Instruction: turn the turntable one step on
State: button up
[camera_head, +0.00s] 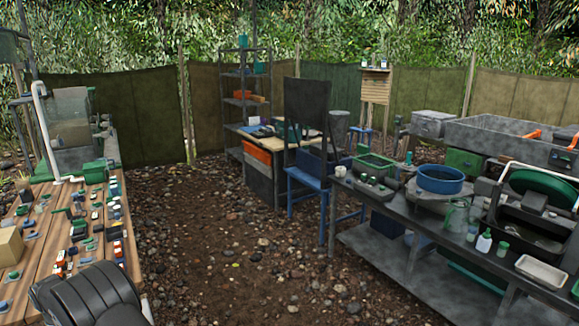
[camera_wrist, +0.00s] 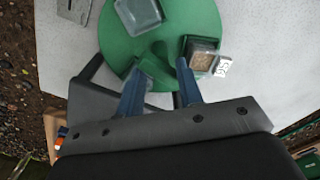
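In the wrist view the turntable (camera_wrist: 195,25) is a round green disc on a pale grey surface. A grey, clear-looking square container (camera_wrist: 139,13) stands on its far left part. A small dark-rimmed box (camera_wrist: 201,52) with brown contents and a pale tag with dark figures sits on its right part. My gripper (camera_wrist: 159,74) is over the near part of the disc, its two blue fingers apart. A raised green piece (camera_wrist: 156,66) shows between the fingers, closer to the left one. I cannot tell whether either finger touches it. I cannot pick out the turntable in the head view.
A wooden bench (camera_head: 45,230) crowded with small parts runs along the left. A dark metal bench (camera_head: 380,208) on the right carries a blue basin (camera_head: 441,179), bottles and a white tray (camera_head: 541,271). A blue chair (camera_head: 318,185) stands between. The stony ground in the middle is free.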

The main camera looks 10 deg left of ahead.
jog(key=shift+r, duration=0.1)
notch_tip(320, 180, up, 9)
jog(key=n, duration=0.8)
jog(key=shift+f, duration=4.6)
